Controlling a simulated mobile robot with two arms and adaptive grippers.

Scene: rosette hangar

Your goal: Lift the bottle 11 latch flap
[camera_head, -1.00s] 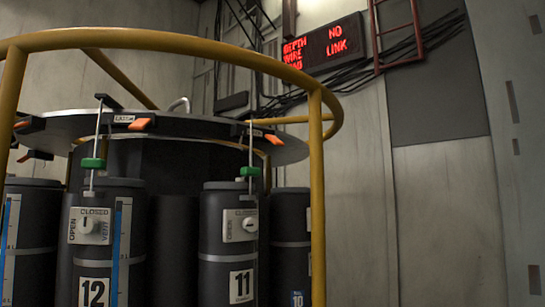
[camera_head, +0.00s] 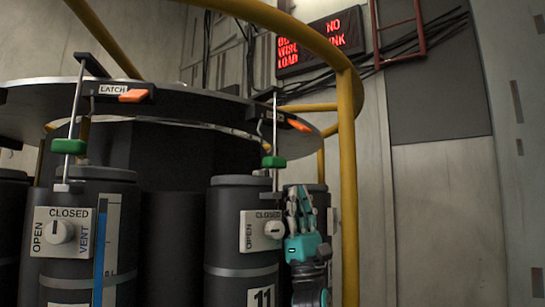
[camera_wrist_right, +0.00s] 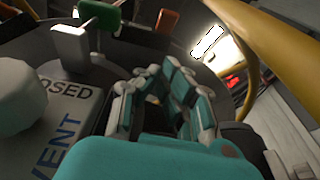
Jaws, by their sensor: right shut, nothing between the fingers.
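Bottle 11 (camera_head: 241,225) is a dark cylinder with a partly cut-off number label at the bottom of the head view. The orange latch flap (camera_head: 299,125) above it sits on a dark latch block on the round plate's edge. An orange piece (camera_wrist_right: 168,20) also shows at the top of the right wrist view. My teal right gripper (camera_head: 301,199) stands just right of bottle 11's valve plate, fingers up, below the flap and apart from it. Its fingers (camera_wrist_right: 165,88) are shut and empty in the right wrist view. My left gripper is not in view.
Bottle 11's valve plate (camera_head: 261,231) and its knob (camera_wrist_right: 20,100) are close beside my right gripper. A green clip (camera_head: 274,162) hangs on the rod above. The yellow rail post (camera_head: 348,180) stands to the right. Another bottle (camera_head: 88,225) stands left.

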